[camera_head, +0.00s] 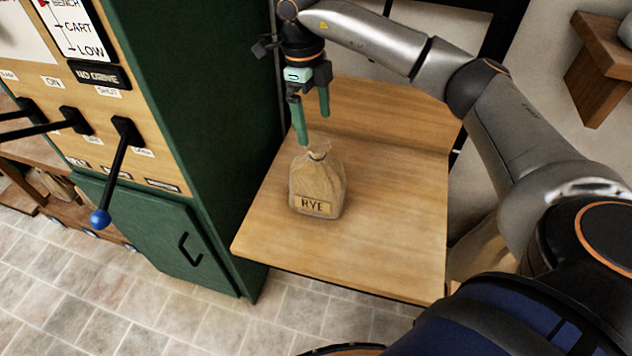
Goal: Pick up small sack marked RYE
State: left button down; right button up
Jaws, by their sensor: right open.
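The small sack marked RYE (317,184) stands upright on a wooden platform (390,235), with its label facing me and its tied neck at the top. My right gripper (313,128) points down just above and slightly behind the sack's neck. Its two green fingers are apart with nothing between them. Whether a fingertip touches the sack's neck I cannot tell. My right arm comes in from the right and reaches over the platform. My left gripper is not in view.
A green cabinet (225,120) stands close along the platform's left side. Its panel carries black levers, one with a blue knob (100,219). A wooden shelf (598,70) is on the wall at upper right. Tiled floor (130,315) lies below.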

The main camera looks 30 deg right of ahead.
aim_at(316, 142)
jog(key=f, duration=0.6)
jog(key=f+p, duration=0.1)
jog(key=f, duration=0.2)
jog(key=shift+s+d+f, duration=0.2)
jog(key=shift+s+d, duration=0.1)
grip_shut()
jog(key=shift+w+r, duration=0.15)
dwell(0.6)
